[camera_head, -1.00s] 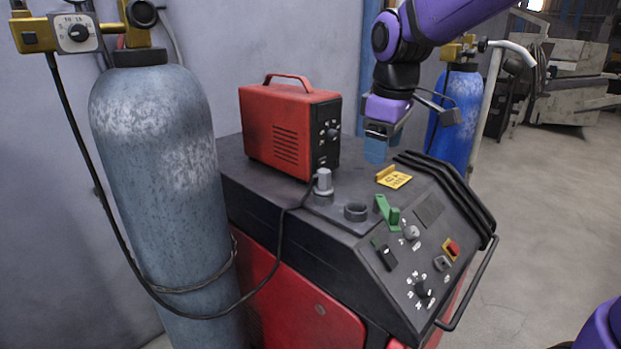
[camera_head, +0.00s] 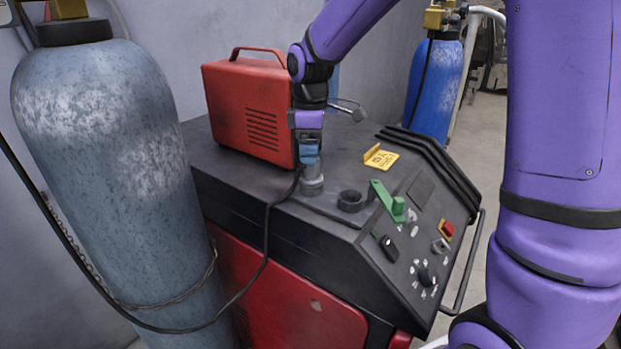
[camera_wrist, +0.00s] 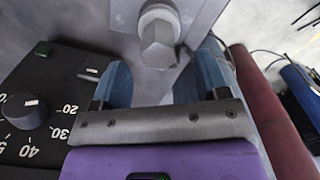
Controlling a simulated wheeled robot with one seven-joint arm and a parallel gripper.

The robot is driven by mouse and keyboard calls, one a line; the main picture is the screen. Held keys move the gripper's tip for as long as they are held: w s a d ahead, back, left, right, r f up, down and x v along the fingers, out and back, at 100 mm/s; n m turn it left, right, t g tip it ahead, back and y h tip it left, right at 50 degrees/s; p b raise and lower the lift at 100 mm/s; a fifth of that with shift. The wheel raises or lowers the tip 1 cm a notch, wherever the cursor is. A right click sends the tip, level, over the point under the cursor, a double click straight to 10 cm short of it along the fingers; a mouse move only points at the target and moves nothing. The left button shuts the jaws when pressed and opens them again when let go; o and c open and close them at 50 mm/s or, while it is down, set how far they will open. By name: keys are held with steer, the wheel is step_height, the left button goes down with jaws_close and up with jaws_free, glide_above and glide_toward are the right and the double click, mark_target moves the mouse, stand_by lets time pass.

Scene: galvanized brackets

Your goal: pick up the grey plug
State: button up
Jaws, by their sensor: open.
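The grey plug (camera_head: 312,182) stands upright on the dark top of the machine (camera_head: 232,176), beside the front corner of the red box. My gripper (camera_head: 309,157) points down right above the plug, its blue fingertips close to the plug's top and partly hiding it. Whether they touch cannot be told. In the wrist view my gripper (camera_wrist: 155,82) has its two blue fingers apart, with a gap between them. A grey hex-ended piece (camera_wrist: 158,40) shows at that gap; I cannot tell for sure whether it is the plug.
The red box (camera_head: 245,110) stands close on the left of my gripper. A black cable (camera_head: 267,235) hangs near the plug. A black ring (camera_head: 350,201), a green lever (camera_head: 386,199) and a yellow piece (camera_head: 380,157) lie to the right. A grey cylinder (camera_head: 100,150) stands at left.

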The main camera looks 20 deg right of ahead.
mark_target(311, 167)
steer(key=shift+f, duration=2.7)
steer(key=c, duration=1.2)
steer(key=shift+o, duration=0.2)
steer(key=shift+r, duration=0.1)
